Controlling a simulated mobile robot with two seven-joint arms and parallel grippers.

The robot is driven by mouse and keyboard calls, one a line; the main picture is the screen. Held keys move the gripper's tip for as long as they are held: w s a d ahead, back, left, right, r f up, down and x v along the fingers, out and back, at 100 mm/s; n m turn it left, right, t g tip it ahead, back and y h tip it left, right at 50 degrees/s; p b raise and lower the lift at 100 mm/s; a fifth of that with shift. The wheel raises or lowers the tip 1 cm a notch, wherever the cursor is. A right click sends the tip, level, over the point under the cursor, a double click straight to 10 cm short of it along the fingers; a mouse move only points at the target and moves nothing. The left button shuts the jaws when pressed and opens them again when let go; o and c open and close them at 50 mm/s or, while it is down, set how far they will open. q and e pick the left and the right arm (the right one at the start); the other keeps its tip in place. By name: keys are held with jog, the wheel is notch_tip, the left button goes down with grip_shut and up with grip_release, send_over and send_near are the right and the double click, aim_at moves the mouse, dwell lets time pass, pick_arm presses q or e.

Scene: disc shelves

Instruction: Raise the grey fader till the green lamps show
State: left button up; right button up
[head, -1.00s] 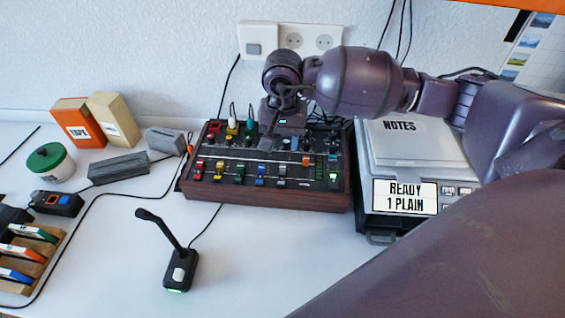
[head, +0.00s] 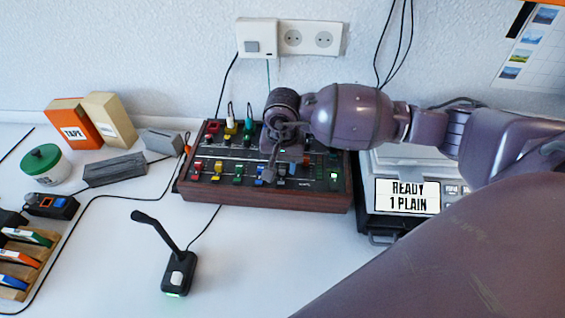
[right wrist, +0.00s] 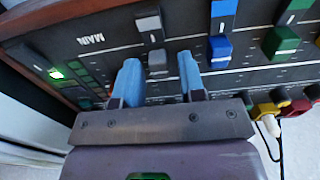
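The mixer desk (head: 262,197) has a row of coloured faders along its front. My right gripper (head: 276,174) reaches down over it and hides the grey fader in the head view. In the right wrist view, the grey fader's cap (right wrist: 157,61) stands between the two blue fingers of my right gripper (right wrist: 160,68). The fingers are apart, with a gap on each side of the cap. A green lamp (right wrist: 57,74) is lit at the end of the lamp column; the other lamps look dark. My left gripper is not in view.
The blue fader (right wrist: 220,48) and green fader (right wrist: 280,42) are beside the grey one. Coloured plugs (right wrist: 265,112) stand behind. A scale with a sign (head: 408,196) is right of the desk, a microphone (head: 178,272) in front. White table is clear around the microphone.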

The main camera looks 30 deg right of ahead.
grip_shut()
jog(key=shift+w+d, duration=0.2)
jog(key=shift+w, duration=0.1)
jog(key=shift+w+d+f+b, duration=0.15)
jog(key=shift+w+d+b, duration=0.35)
jog(key=shift+w+b, duration=0.15)
jog(key=shift+w+d, duration=0.1)
jog(key=shift+w, duration=0.05)
jog(key=shift+o, duration=0.9)
grip_release()
